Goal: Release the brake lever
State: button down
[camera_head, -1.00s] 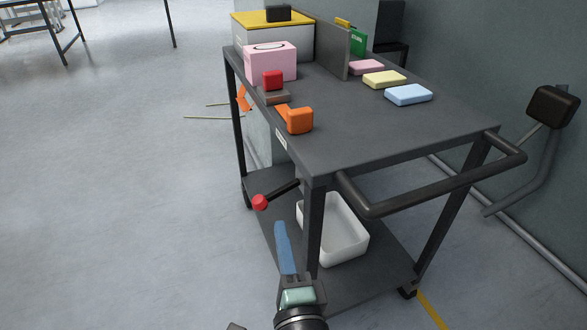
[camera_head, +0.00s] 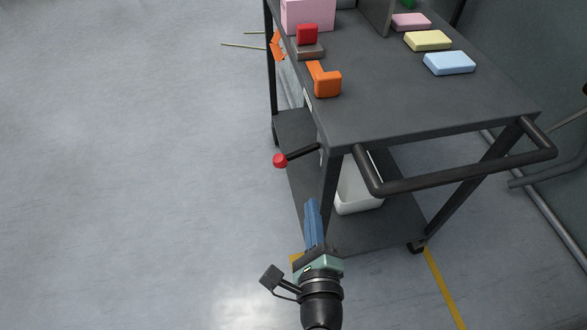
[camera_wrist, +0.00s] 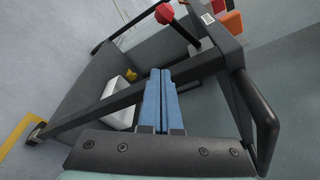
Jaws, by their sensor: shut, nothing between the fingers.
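The brake lever is a short black rod with a red knob (camera_head: 280,160), sticking out to the left from the side of the dark cart (camera_head: 440,105), near its front left leg. In the wrist view the red knob (camera_wrist: 164,13) is near the top, beyond my fingertips. My gripper (camera_head: 312,203) has blue fingers, which are shut and empty. It is below and to the right of the knob, in front of the cart's leg, and apart from the knob. In the wrist view the fingers (camera_wrist: 161,75) point up toward the lever.
A black push handle (camera_head: 460,172) juts from the cart's near end. A white bin (camera_head: 358,197) sits on the lower shelf. The floor to the left is clear.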

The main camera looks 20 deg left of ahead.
aim_at(294, 154)
jog(key=x, duration=1)
jog(key=shift+s+a+r+p, duration=0.9)
jog(key=shift+s+a+r, duration=0.25)
jog(key=shift+s+r, duration=0.2)
jog(key=shift+a+r+m+p, duration=0.1)
jog(key=shift+r+m+p, duration=0.2)
jog(key=shift+p, duration=0.4)
